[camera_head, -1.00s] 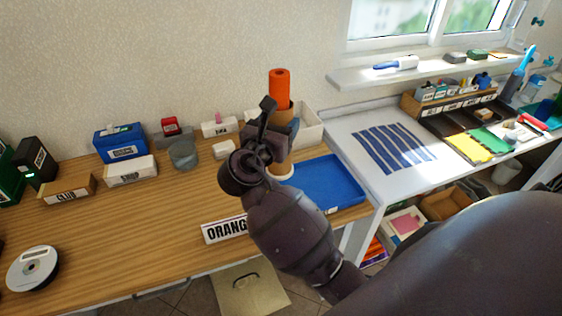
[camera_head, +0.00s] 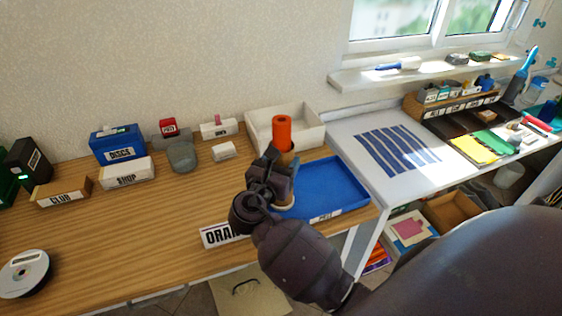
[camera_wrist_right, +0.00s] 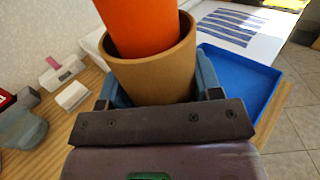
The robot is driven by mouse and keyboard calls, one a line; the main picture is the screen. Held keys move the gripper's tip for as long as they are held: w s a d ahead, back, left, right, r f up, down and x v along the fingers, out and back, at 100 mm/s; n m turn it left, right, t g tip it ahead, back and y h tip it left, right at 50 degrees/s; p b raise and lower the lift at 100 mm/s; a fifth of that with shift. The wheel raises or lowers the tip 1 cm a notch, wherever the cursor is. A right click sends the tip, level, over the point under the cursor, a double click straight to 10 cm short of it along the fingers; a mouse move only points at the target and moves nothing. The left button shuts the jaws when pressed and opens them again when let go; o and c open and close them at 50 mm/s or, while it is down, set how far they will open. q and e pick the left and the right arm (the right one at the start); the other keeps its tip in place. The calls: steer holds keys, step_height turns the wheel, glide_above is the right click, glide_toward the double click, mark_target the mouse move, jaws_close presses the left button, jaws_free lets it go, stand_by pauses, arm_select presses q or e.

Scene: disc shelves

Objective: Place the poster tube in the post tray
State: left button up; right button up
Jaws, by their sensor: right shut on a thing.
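The poster tube is a brown cardboard cylinder (camera_wrist_right: 155,76) with an orange roll (camera_head: 282,133) sticking out of its top. My right gripper (camera_head: 274,172) is shut around the tube and holds it upright. The wrist view shows a finger on each side of the tube. The blue tray (camera_head: 335,184) has a low rim and a partly legible front label; it also shows in the wrist view (camera_wrist_right: 238,82). The tube stands in front of the tray's left side in the head view. My gripper hides much of its lower part, so I cannot tell whether it touches anything. My left gripper is out of view.
An empty-looking white bin (camera_head: 312,134) stands behind the tube. Labelled boxes, a grey pot (camera_head: 181,157) and a small white box (camera_head: 223,151) stand to the left. A disc stack (camera_head: 25,272) lies far left.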

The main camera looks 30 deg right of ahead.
steer(key=o, duration=1.2)
steer(key=shift+s+a, duration=0.1)
steer(key=shift+a, duration=0.1)
steer(key=v, duration=1.1)
steer(key=shift+s+a, duration=0.25)
